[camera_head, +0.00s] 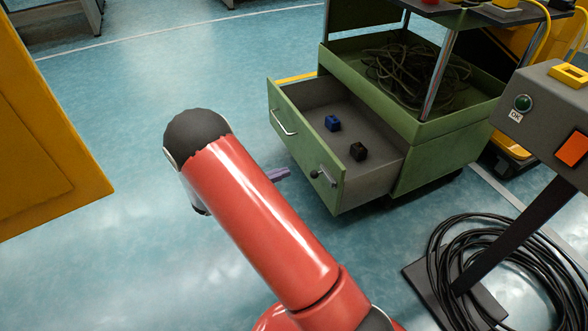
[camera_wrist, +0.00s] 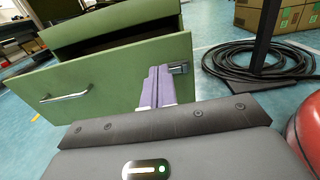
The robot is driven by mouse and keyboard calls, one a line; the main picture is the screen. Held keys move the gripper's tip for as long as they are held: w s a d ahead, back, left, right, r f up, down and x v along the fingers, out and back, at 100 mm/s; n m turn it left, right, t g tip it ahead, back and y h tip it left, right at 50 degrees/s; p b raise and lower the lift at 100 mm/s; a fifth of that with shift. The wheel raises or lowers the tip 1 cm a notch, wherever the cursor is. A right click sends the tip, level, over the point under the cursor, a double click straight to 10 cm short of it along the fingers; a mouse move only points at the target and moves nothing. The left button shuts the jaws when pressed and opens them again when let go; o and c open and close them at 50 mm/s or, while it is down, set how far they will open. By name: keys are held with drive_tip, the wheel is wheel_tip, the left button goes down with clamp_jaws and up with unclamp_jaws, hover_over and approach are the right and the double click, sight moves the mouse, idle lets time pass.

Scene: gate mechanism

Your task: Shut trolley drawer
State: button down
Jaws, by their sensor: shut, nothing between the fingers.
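The green trolley drawer (camera_head: 305,148) stands pulled out from the trolley (camera_head: 440,140). A blue block (camera_head: 333,123) and a black block (camera_head: 358,151) lie inside it. My gripper (camera_head: 278,174) is shut and empty, in front of the drawer. I cannot tell whether the fingertips touch the panel.
A control post (camera_head: 545,120) with a green button and an orange one stands at the right. Coiled black cable (camera_head: 440,270) lies around its base. A yellow cabinet (camera_head: 45,140) is at the left. The floor left of the drawer is clear. Tangled cable (camera_head: 415,75) lies on the trolley.

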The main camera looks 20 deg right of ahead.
sight(330, 157)
drive_tip(key=d+b, duration=0.1)
drive_tip(key=d, duration=1.1)
drive_tip(key=shift+w+d, duration=0.15)
drive_tip(key=shift+d, duration=0.2)
drive_tip(key=d, duration=2.4)
drive_tip(key=shift+w+d+b, duration=0.25)
drive_tip(key=shift+w+b, duration=0.2)
drive_tip(key=shift+d+r, duration=0.1)
drive_tip(key=shift+r, duration=0.1)
drive_tip(key=a+p, duration=0.1)
drive_tip(key=a, duration=1.3)
drive_tip(key=shift+s+a+f+p, duration=0.2)
drive_tip(key=shift+s+a+p, duration=0.1)
drive_tip(key=shift+a+p, duration=0.1)
drive_tip(key=shift+r, duration=0.1)
